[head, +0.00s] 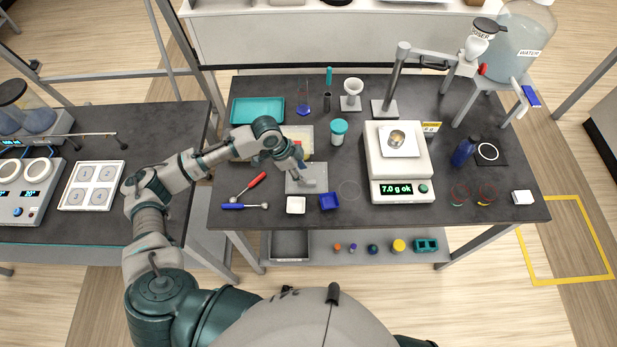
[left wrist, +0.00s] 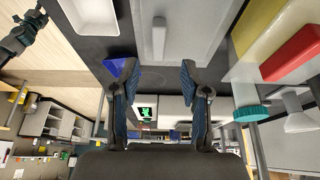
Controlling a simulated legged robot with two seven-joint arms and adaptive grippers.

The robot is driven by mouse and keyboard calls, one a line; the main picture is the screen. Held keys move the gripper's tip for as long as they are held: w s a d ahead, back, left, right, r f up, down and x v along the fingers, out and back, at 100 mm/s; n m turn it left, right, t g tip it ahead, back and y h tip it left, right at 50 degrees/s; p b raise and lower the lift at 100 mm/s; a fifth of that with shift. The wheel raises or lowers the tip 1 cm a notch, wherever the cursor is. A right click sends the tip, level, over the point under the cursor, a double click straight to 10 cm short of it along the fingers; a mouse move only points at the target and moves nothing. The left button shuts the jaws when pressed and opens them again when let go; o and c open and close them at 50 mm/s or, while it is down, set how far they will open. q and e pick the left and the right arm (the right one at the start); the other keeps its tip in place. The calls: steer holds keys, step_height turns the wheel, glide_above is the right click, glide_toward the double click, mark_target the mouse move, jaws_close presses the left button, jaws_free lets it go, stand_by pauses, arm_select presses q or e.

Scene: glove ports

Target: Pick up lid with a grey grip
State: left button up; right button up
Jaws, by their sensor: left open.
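The lid (head: 320,171) is a flat grey plate on the dark table, with a raised grey grip (head: 309,183) on top. In the left wrist view the lid (left wrist: 192,45) lies beyond the fingertips, its bar-like grip (left wrist: 158,38) roughly in line with the gap between them. My left gripper (head: 302,167) is over the lid's back part and hides some of it. Its two fingers are apart and empty in the left wrist view (left wrist: 157,72). I cannot tell its exact height above the lid. My right gripper does not show.
A teal-capped jar (head: 338,138) stands behind, and a scale (head: 402,188) stands to the right.

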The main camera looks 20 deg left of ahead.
mark_target(307, 176)
arm_select(q)
steer(key=shift+a+f, duration=0.1)
steer(key=shift+f, duration=0.2)
steer(key=x, duration=0.4)
steer(key=shift+s+a+f+p, duration=0.1)
steer(key=shift+a+f+p, duration=0.15)
steer(key=shift+f+p, duration=0.1)
steer(key=shift+d+f, duration=0.15)
steer(key=shift+d, duration=0.3)
steer(key=c, duration=0.7)
jaws_close()
steer(key=shift+a, duration=0.15)
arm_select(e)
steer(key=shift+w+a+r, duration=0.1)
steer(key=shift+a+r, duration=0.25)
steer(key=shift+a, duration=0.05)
